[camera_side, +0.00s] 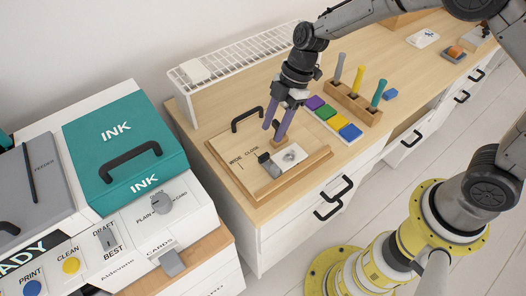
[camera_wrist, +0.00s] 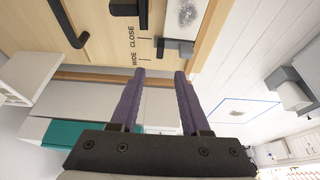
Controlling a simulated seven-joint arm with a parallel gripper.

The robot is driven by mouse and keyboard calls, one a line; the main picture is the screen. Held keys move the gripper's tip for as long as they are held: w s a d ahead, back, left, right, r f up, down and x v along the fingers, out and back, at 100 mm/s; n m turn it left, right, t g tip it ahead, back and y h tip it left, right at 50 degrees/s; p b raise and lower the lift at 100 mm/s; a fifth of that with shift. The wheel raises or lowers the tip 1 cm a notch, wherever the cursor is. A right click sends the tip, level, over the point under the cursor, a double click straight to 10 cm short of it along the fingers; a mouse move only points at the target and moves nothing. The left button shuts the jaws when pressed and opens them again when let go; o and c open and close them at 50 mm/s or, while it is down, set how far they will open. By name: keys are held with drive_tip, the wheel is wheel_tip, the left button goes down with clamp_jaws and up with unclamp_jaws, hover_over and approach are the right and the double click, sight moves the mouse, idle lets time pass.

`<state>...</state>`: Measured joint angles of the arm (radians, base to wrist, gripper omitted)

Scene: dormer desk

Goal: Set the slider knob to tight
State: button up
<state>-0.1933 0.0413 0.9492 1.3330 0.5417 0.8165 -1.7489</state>
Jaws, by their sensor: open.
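A wooden board (camera_side: 225,146) lies on the desk, printed with the words WIDE and CLOSE and short tick lines; the words also show in the wrist view. No word "tight" is legible. What seems to be the same knob shows in the wrist view (camera_wrist: 180,47), beyond my right finger. My gripper (camera_side: 272,134) is open, its purple fingers pointing down over the board behind the knob, apart from it. Nothing is visible between the fingertips (camera_wrist: 160,73). My fingers cover part of the board.
A pale plate (camera_side: 290,157) with a grey print lies right of the knob. A black handle (camera_side: 247,118) rises at the board's back. Coloured blocks (camera_side: 333,117) and a peg rack (camera_side: 354,103) stand to the right. A teal INK box (camera_side: 122,133) and printer controls stand left.

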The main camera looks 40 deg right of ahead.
sight(262, 156)
drive_tip(key=x, duration=0.9)
clamp_jaws()
